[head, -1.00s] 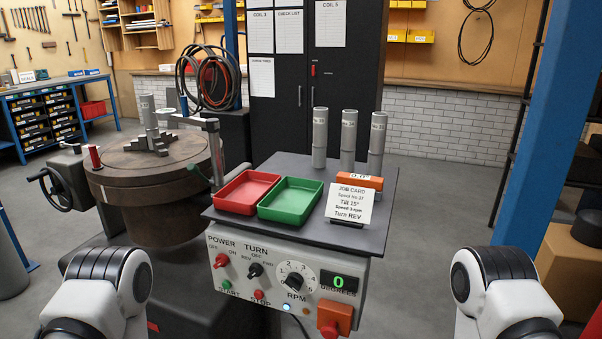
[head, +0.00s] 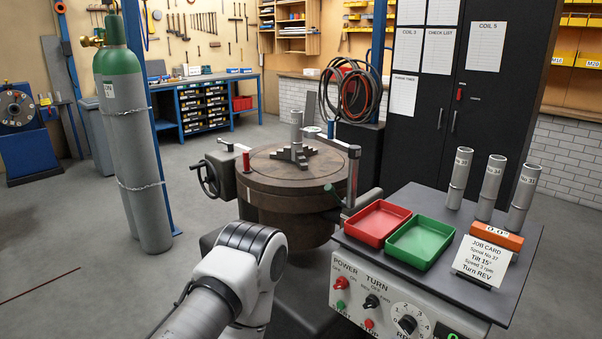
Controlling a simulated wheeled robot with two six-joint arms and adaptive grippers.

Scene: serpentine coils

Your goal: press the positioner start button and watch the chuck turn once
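The green start button (head: 340,305) is on the lower left of the control box's grey front panel, with the red stop button (head: 369,323) to its right. Above them are the red power switch (head: 341,283) and the black turn switch (head: 371,300); their exact settings are hard to read. The chuck (head: 296,156) sits on the round brown positioner table (head: 262,180), which looks about level. A grey spool (head: 296,126) stands upright in the chuck. My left arm shows left of the panel, but its gripper is not visible. My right gripper is out of view.
The box top holds a red tray (head: 377,222), a green tray (head: 421,240), several grey spools, an orange level (head: 496,237) and a job card (head: 486,262) reading tilt 15°, speed 3 rpm, turn REV. Gas cylinders (head: 130,140) stand at left. The floor between is clear.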

